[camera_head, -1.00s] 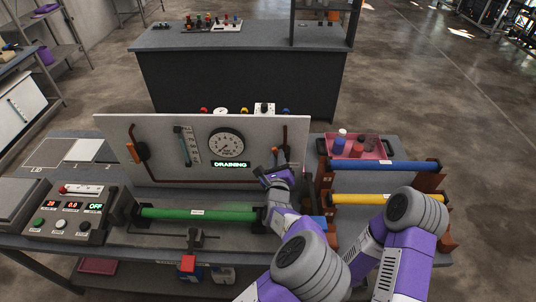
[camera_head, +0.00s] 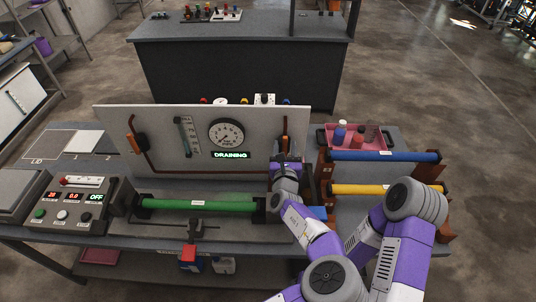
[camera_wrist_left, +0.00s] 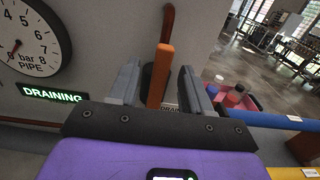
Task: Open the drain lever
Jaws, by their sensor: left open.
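The drain lever (camera_head: 285,142) is an orange handle on the right side of the upright white panel, beside a dark pipe. In the left wrist view the orange handle (camera_wrist_left: 160,76) stands nearly upright between my two fingers, with a partly hidden DRAIN label behind it. My left gripper (camera_head: 286,163) is at the lever, and in the left wrist view its jaws (camera_wrist_left: 157,84) are open with a gap on each side of the handle. A green display (camera_head: 231,155) reads DRAINING. My right gripper is out of view.
A second orange lever (camera_head: 131,145) is on the panel's left, with a round gauge (camera_head: 226,134) between. A green tube (camera_head: 199,204) lies in front. Blue (camera_head: 384,156) and yellow (camera_head: 365,189) tubes lie on a rack at right, near a pink tray (camera_head: 378,134) with bottles.

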